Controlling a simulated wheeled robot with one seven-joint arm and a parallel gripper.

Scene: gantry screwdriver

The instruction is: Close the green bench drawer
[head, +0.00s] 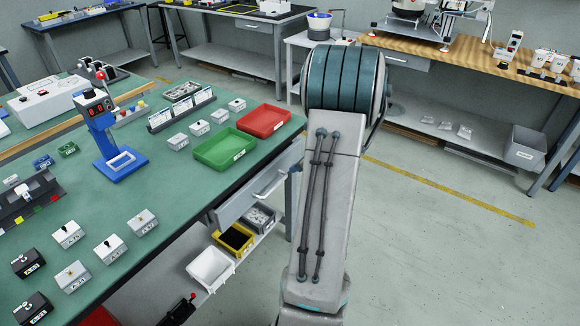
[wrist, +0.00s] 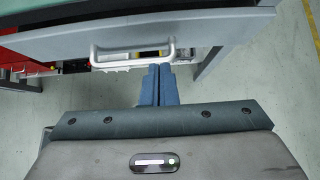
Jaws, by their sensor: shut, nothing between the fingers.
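The green bench (head: 180,205) has a grey drawer (head: 238,203) under its right edge, with a pale bar handle (head: 270,183). The drawer seems to stand out a little past the bench edge; how far is hard to tell. In the wrist view the drawer front (wrist: 215,28) runs across the top, with the white handle (wrist: 95,55) below it. My gripper (wrist: 158,70) is shut and empty, its blue-grey fingertips close to the handle's right part. I cannot tell if they touch it. In the head view my arm hides the gripper and part of the drawer.
A lower shelf under the bench holds a white bin (head: 210,268), a yellow bin (head: 233,240) and a grey bin (head: 260,217). Green (head: 225,150) and red (head: 263,121) trays sit on the bench near its edge. The floor (head: 440,240) to the right is open.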

